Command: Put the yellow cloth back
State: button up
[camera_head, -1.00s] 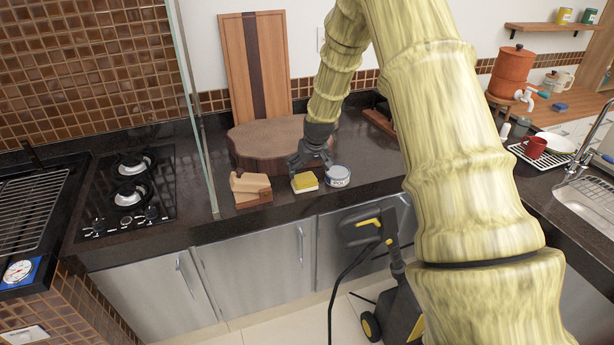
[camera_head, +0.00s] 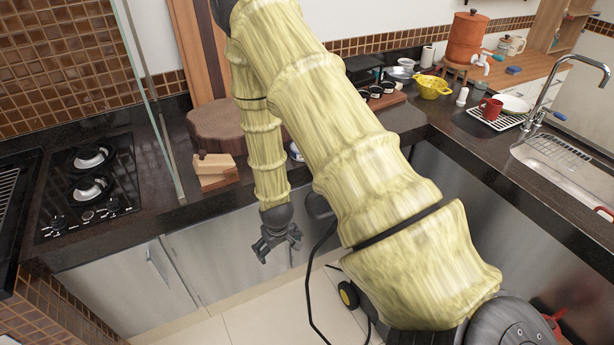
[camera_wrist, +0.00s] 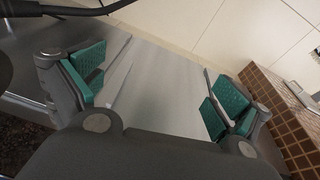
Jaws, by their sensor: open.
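My gripper (camera_head: 276,248) hangs low in front of the grey cabinet doors, below the front edge of the dark counter. In the wrist view my gripper (camera_wrist: 158,95) is open, its green-padded fingers wide apart with nothing between them. No yellow cloth can be made out in either current view. A small yellow block-like item, possibly the cloth, stood on the counter in the earlier head view. My arm now covers that spot, so I cannot tell whether it is still there.
A wooden block (camera_head: 215,172) sits near the counter edge, left of my arm, with a round wooden slab (camera_head: 212,128) behind it. A glass panel (camera_head: 150,100) stands beside the stove (camera_head: 92,185). A yellow bowl (camera_head: 432,87) is farther right. A black hose (camera_head: 312,300) runs over the floor.

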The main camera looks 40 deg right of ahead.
jog(key=s+a+f, duration=0.2)
jog(key=s+a, duration=0.2)
jog(key=s, duration=0.5)
jog(key=s+a+f+g, duration=0.1)
jog(key=s+a+f, duration=0.2)
jog(key=s, duration=0.6)
jog(key=s+a+f+n+g+y, duration=0.1)
jog(key=s+a, duration=0.4)
jog(key=s, duration=0.5)
jog(key=shift+a+f, duration=0.2)
jog(key=shift+f, duration=0.5)
notch_tip(320, 180, down, 5)
jog(key=b, duration=0.4)
jog(key=shift+r+b, duration=0.2)
jog(key=shift+b, duration=0.1)
